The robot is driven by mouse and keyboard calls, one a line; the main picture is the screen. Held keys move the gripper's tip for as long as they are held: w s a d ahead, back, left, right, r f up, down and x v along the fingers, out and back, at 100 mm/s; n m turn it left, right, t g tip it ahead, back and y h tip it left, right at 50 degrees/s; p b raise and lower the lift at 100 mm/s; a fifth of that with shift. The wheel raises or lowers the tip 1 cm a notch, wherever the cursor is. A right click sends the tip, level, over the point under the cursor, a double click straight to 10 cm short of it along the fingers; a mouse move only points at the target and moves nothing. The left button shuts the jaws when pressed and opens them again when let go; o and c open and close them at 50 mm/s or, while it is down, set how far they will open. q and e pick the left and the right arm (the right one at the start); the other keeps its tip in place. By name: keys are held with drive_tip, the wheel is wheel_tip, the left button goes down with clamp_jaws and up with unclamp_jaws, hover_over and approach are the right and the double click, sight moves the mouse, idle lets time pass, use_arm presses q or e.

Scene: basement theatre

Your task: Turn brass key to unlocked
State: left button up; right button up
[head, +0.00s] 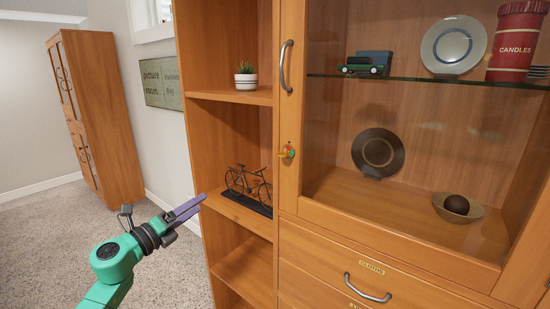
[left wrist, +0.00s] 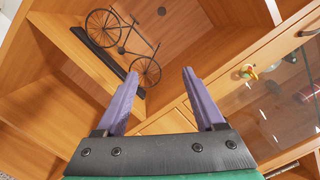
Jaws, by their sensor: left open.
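The brass key (head: 287,151) sits in the lock on the left frame of the glass cabinet door (head: 335,205), with a red and green marking around it. Its exact angle is too small to tell. The key also shows in the left wrist view (left wrist: 248,71), right of the fingers. My left gripper (head: 203,203) is in front of the open shelves, left of and below the key, and apart from it. Its two purple fingers are spread and empty in the left wrist view (left wrist: 160,74). My right gripper is not in view.
A bicycle model (head: 248,188) stands on the open shelf near my left gripper, with a potted plant (head: 245,76) above. A curved door handle (head: 286,67) juts out above the key. A drawer handle (head: 368,290) is below right. Carpet on the left is clear.

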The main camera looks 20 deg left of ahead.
use_arm(q)
drive_tip(key=s+d+r+m+g+h, duration=0.2)
drive_tip(key=s+d+r+m, duration=0.1)
drive_tip(key=d+r+m, duration=0.35)
drive_tip(key=s+d+r+m+g+h, duration=0.1)
drive_tip(key=s+d+r+m+h, duration=0.1)
drive_tip(key=s+d+r+m, duration=0.35)
drive_tip(key=w+d+p, duration=0.2)
drive_tip(key=w, duration=0.2)
drive_tip(key=w+d+r+m+p, duration=0.1)
drive_tip(key=w+d+p, duration=0.2)
drive_tip(key=w, duration=0.2)
drive_tip(key=w+d+r+m+p, duration=0.1)
drive_tip(key=w+d+p, duration=0.2)
drive_tip(key=w, duration=0.2)
drive_tip(key=shift+d+r, duration=0.1)
drive_tip(key=shift+d, duration=0.15)
clamp_jaws()
